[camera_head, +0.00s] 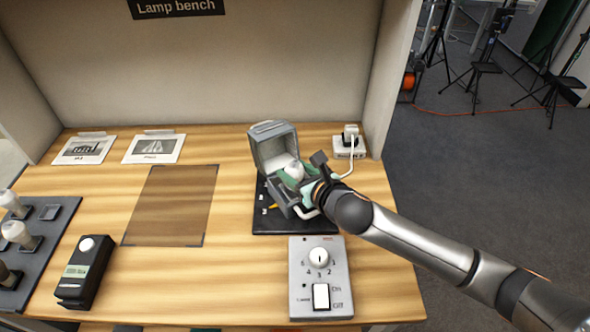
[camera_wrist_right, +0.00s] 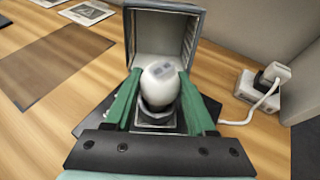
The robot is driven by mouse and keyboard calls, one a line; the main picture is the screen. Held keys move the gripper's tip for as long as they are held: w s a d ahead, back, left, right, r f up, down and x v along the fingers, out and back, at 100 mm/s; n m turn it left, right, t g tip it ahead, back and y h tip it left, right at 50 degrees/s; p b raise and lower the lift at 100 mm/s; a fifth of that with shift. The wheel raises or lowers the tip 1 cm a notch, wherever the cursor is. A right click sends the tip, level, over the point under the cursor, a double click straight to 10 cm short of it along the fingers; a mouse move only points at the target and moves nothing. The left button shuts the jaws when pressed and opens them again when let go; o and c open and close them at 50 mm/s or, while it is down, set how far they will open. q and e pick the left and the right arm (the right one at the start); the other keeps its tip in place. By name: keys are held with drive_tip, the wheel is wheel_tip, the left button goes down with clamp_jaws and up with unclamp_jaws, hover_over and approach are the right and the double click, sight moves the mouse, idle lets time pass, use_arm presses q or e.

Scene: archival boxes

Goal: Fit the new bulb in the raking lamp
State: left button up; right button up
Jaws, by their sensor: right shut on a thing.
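My right gripper (camera_head: 292,176) is shut on a white bulb (camera_head: 294,169) at the open raking lamp (camera_head: 268,145). In the right wrist view, the green fingers of my right gripper (camera_wrist_right: 160,84) stand on either side of the white bulb (camera_wrist_right: 160,90), which has a grey mark on top. The bulb is upright, its lower end in or just above a grey collar; I cannot tell whether it is seated. The lamp's grey housing (camera_wrist_right: 165,22) rises behind it. The lamp stands on a black mat (camera_head: 265,222). My left gripper is out of view.
A control box (camera_head: 301,262) with a dial and switch is in front of the lamp. A plug block (camera_head: 347,152) stands behind right. At left are a rack (camera_head: 58,222) with several bulbs and a black device (camera_head: 75,290). The brown mat (camera_head: 170,205) is clear.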

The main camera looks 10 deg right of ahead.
drive_tip(key=shift+p, duration=0.3)
drive_tip(key=shift+f+b, duration=0.3)
drive_tip(key=shift+f, duration=0.25)
idle(0.3)
drive_tip(key=o, duration=1.1)
drive_tip(key=shift+c, duration=0.2)
drive_tip(key=shift+p+v, duration=0.75)
drive_tip(key=shift+v, duration=0.1)
drive_tip(key=shift+p+v, duration=1.4)
drive_tip(key=shift+v, duration=0.65)
drive_tip(key=p, duration=0.3)
approach(300, 178)
drive_tip(key=shift+w+a+f, duration=0.2)
drive_tip(key=shift+w, duration=0.35)
